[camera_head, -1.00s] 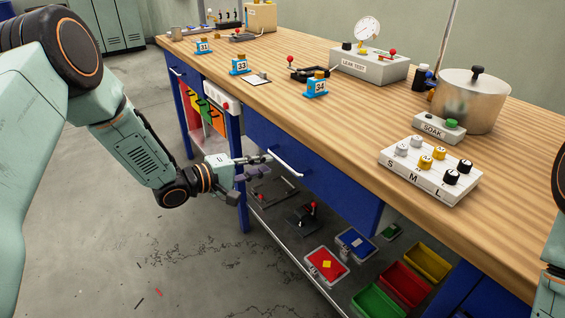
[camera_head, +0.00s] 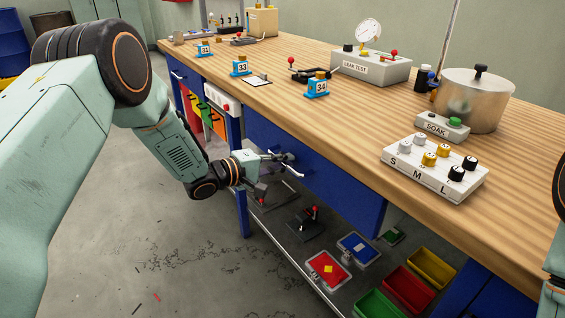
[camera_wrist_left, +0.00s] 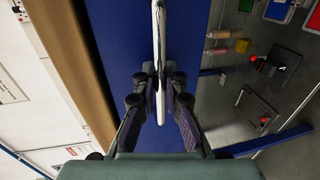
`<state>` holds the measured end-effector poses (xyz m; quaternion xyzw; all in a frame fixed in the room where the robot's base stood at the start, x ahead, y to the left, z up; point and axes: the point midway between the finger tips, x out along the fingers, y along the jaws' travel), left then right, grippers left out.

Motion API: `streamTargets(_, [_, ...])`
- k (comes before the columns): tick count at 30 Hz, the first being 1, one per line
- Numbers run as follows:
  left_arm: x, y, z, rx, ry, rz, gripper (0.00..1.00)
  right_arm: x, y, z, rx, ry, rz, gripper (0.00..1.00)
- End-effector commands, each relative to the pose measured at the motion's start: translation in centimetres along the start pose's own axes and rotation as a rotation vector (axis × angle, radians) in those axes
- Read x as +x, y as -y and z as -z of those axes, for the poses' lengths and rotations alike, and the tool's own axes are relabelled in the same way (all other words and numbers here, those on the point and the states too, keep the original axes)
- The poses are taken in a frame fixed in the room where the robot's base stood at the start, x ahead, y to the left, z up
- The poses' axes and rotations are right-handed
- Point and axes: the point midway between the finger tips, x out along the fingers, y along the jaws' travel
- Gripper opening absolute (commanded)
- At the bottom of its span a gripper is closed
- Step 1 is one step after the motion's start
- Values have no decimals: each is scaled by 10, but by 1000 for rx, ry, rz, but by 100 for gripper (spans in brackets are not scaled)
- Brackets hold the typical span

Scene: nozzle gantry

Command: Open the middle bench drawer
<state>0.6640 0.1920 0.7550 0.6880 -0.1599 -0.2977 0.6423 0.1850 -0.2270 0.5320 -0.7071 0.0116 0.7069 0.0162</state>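The middle bench drawer (camera_head: 335,180) has a blue front under the wooden bench top and looks closed, flush with the bench. Its pale bar handle (camera_head: 295,173) sticks out near the left part of the front. My left gripper (camera_head: 280,158) is at this handle. In the left wrist view, the handle (camera_wrist_left: 159,35) runs between the two dark fingers (camera_wrist_left: 160,78), which are drawn in close on both sides of it and look shut on it. The fingers partly hide the handle in the head view. My right gripper is not in view.
Below the drawer, a shelf holds a red tray (camera_head: 327,271), a blue tray (camera_head: 358,248) and coloured bins (camera_head: 408,290).

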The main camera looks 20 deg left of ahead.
Motion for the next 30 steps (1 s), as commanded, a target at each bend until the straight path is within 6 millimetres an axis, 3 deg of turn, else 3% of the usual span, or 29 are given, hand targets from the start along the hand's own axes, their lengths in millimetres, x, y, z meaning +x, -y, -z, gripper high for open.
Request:
streamTargets(25, [-1, 0, 0, 0, -1, -1, 0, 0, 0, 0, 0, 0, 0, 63])
streamTargets(30, [-10, 0, 1, -3, -3, -1, 0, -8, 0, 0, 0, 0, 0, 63])
